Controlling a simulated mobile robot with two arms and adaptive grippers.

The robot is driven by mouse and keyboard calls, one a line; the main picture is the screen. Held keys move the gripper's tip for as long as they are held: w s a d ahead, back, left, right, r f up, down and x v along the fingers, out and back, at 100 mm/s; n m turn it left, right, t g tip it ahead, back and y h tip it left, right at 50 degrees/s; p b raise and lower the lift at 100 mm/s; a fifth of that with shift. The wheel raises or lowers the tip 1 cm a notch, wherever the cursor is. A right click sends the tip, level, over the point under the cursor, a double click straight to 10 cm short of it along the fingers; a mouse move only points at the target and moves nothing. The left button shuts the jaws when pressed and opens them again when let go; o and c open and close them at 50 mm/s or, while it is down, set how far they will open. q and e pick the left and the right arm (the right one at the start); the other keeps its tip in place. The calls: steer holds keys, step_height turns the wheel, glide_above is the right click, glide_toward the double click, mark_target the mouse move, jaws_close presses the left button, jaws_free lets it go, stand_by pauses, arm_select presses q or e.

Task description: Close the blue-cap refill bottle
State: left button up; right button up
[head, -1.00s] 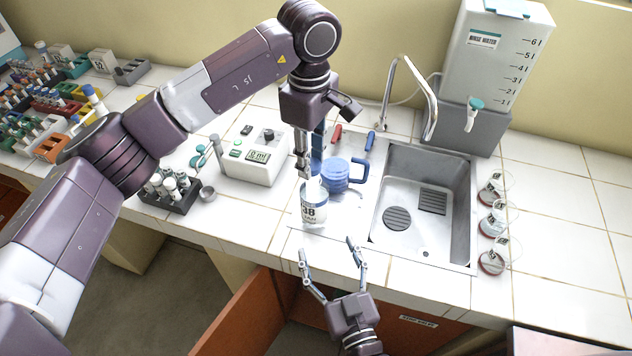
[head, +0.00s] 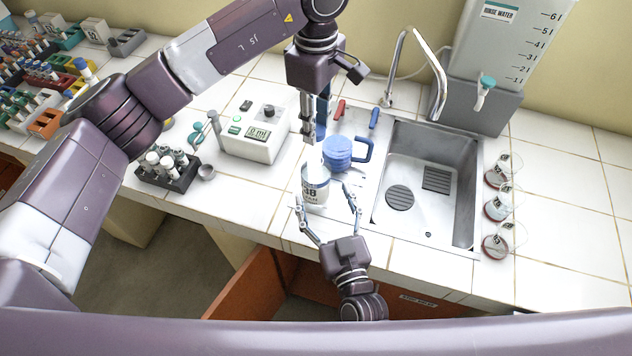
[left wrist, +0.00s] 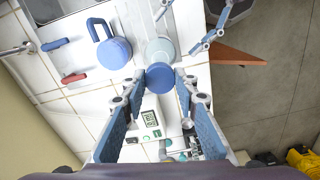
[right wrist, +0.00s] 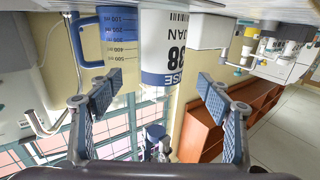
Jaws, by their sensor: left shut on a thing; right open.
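The refill bottle (head: 314,190), white with a dark-blue-banded label reading 38, stands upright on the counter left of the sink. In the right wrist view the bottle (right wrist: 165,45) appears upside down. My left gripper (head: 309,142) is above the bottle, pointing down. In the left wrist view its fingers are shut on a round blue cap (left wrist: 160,76), with the pale bottle top (left wrist: 160,49) just beyond it. I cannot tell whether cap and bottle touch. My right gripper (head: 328,208) is open in front of the bottle, its fingers spread to either side.
A blue measuring jug (head: 337,153) stands close behind and right of the bottle. The sink (head: 425,190) is to the right. A device with a display (head: 255,136) and a tube rack (head: 168,176) are to the left. An open drawer (head: 262,288) is below the counter.

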steer(key=x, duration=0.6)
steer(key=shift+w+f, duration=0.1)
steer(key=shift+w, duration=0.3)
steer(key=shift+w+a, duration=0.1)
steer(key=shift+w, duration=0.15)
steer(key=c, duration=1.8)
arm_select(q)
glide_above(316, 161)
steer(key=shift+f, duration=2.45)
steer(key=shift+f, duration=0.1)
steer(key=shift+f, duration=0.8)
steer(key=shift+f, duration=0.55)
